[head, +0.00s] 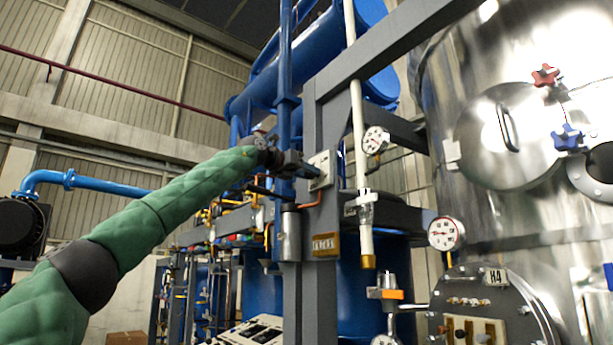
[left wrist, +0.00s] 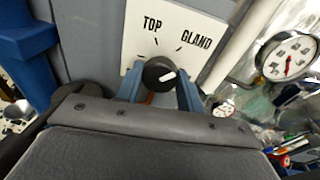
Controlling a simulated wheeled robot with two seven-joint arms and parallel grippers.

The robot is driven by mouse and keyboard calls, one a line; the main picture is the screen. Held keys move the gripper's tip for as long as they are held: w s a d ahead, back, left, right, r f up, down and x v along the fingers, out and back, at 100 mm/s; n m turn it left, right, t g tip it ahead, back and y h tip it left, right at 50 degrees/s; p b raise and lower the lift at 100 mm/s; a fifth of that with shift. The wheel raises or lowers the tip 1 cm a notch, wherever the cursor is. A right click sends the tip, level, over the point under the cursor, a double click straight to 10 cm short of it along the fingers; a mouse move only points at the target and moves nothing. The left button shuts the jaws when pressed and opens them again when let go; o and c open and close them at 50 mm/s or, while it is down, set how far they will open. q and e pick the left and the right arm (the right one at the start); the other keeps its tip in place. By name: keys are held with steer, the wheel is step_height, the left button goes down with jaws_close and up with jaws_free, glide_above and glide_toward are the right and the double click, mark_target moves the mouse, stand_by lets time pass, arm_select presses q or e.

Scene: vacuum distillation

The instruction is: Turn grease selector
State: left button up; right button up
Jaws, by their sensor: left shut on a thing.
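My right gripper is not in view.
The grey steel upright (head: 325,225) stands behind the plate. A cream pipe (head: 357,110) and a pressure gauge (head: 375,140) are close on the right. A blue vertical pipe (head: 285,60) runs just above my gripper. A large steel vessel (head: 440,110) fills the right side.

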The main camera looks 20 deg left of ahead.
arm_select(q)
steer(key=shift+a+r+n, duration=0.1)
steer(key=shift+r+n, duration=0.1)
steer(key=shift+n, duration=0.8)
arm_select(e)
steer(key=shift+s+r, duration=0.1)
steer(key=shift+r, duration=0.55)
arm_select(q)
steer(key=shift+s+r, duration=0.1)
steer(key=o, duration=0.7)
steer(key=shift+o, duration=1.4)
steer(key=shift+f, duration=0.2)
